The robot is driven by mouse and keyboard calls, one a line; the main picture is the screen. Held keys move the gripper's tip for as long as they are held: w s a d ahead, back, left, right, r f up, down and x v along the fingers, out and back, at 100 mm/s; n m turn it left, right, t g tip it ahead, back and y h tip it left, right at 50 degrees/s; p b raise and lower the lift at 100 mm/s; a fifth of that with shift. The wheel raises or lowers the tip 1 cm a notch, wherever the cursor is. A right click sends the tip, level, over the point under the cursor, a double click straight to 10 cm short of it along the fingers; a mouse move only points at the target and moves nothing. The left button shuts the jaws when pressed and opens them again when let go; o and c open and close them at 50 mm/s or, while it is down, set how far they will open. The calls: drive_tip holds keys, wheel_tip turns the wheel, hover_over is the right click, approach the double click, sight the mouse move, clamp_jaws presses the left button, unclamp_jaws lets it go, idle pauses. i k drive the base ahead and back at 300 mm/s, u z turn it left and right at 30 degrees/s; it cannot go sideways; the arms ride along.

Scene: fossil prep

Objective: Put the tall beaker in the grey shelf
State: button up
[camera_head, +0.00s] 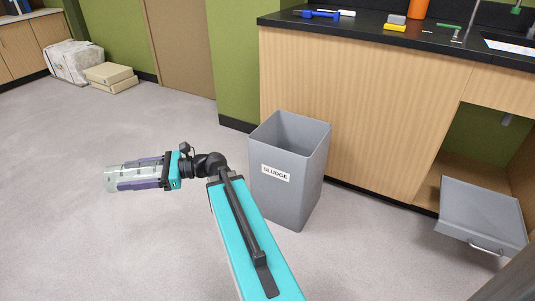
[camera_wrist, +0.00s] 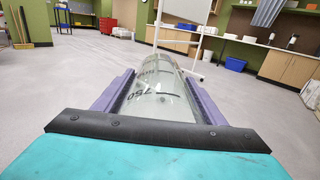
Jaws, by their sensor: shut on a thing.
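The tall beaker (camera_head: 122,177) is clear glass with dark graduation marks. My gripper (camera_head: 140,176) is shut on it, with purple fingers along its two sides, and holds it lying sideways above the open floor at the left of the head view. In the wrist view, the beaker (camera_wrist: 158,92) points away from the camera between the fingers of my gripper (camera_wrist: 160,95), and a "750" mark shows on its wall.
A grey "SLUDGE" bin (camera_head: 290,165) stands right of my arm, before a wooden counter (camera_head: 350,100) with a black top. A grey drawer-like panel (camera_head: 482,215) juts out at the right. Boxes (camera_head: 110,75) lie at the back left. The left floor is clear.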

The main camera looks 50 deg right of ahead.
sight(480, 212)
drive_tip(key=u, duration=0.25)
drive_tip(key=k, duration=0.65)
drive_tip(key=z, duration=2.2)
drive_tip(key=i, duration=1)
drive_tip(key=z, duration=0.05)
